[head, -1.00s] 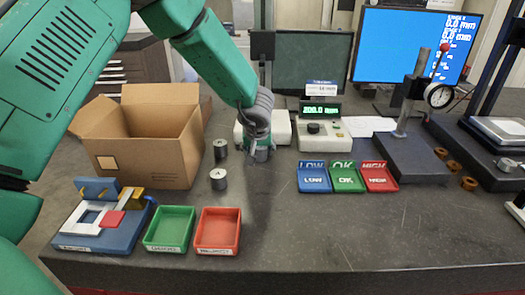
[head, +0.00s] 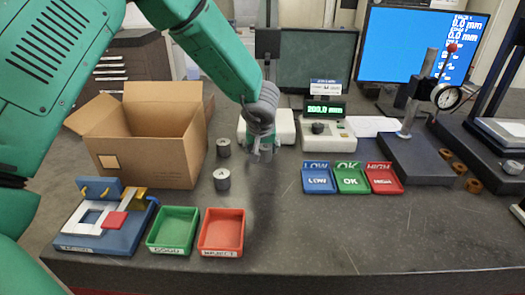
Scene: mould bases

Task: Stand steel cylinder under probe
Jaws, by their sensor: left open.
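Two steel cylinders stand upright on the dark bench in front of the cardboard box's right side: one farther back (head: 223,147) and one nearer (head: 222,179). Another short steel cylinder (head: 511,167) is at the far right. A dial gauge (head: 448,97) is mounted on a post above a dark stand base (head: 413,160); its probe tip is too small to make out. My left gripper (head: 262,157) points down, open, to the right of the two cylinders and apart from them. My right gripper is out of view.
An open cardboard box (head: 150,150) stands left. Green (head: 173,243) and red (head: 221,252) trays sit in front. LOW (head: 317,180), OK (head: 350,180) and HIGH (head: 383,180) trays lie mid-bench before a readout unit (head: 326,135). Several brown rings (head: 459,168) lie beside the stand. The front right bench is clear.

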